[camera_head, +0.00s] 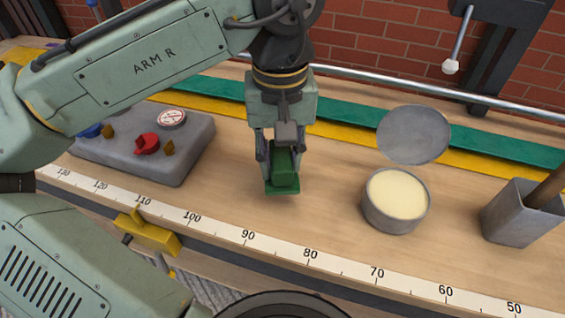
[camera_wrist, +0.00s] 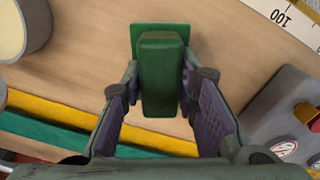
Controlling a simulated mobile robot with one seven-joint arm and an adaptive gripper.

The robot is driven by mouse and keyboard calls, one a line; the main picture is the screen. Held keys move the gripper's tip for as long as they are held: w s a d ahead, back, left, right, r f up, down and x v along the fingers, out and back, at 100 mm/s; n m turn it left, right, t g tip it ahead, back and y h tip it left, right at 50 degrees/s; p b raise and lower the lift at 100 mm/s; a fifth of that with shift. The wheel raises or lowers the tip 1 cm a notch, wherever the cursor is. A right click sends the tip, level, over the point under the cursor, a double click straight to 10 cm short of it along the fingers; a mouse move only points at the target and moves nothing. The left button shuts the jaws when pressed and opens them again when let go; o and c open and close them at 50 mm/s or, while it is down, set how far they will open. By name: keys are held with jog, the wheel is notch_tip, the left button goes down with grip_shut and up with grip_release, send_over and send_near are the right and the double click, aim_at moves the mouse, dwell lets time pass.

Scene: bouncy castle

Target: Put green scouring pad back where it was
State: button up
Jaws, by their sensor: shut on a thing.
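My gripper (camera_head: 279,160) points down over the wooden bench and is shut on the pad's raised part. In the wrist view the pad (camera_wrist: 161,75) sits between the two fingers of my gripper (camera_wrist: 160,100), its base plate showing at the far end. The pad is close to the bench surface; I cannot tell whether it touches it.
A round tin of pale cream (camera_head: 397,197) stands to the right, its grey lid (camera_head: 413,134) behind it. A grey pot (camera_head: 516,220) with a wooden handle stands farther right. A grey control box (camera_head: 150,145) is at left. A ruler strip (camera_head: 280,248) runs along the front edge.

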aim_at(282, 169)
jog(key=shift+w+d+f, duration=0.1)
jog(key=shift+w+f, duration=0.1)
jog(key=shift+w, duration=0.25)
jog(key=shift+f, duration=1.65)
jog(key=shift+f, duration=0.1)
jog(key=o, duration=1.1)
notch_tip(282, 169, up, 12)
jog(key=shift+r, duration=0.15)
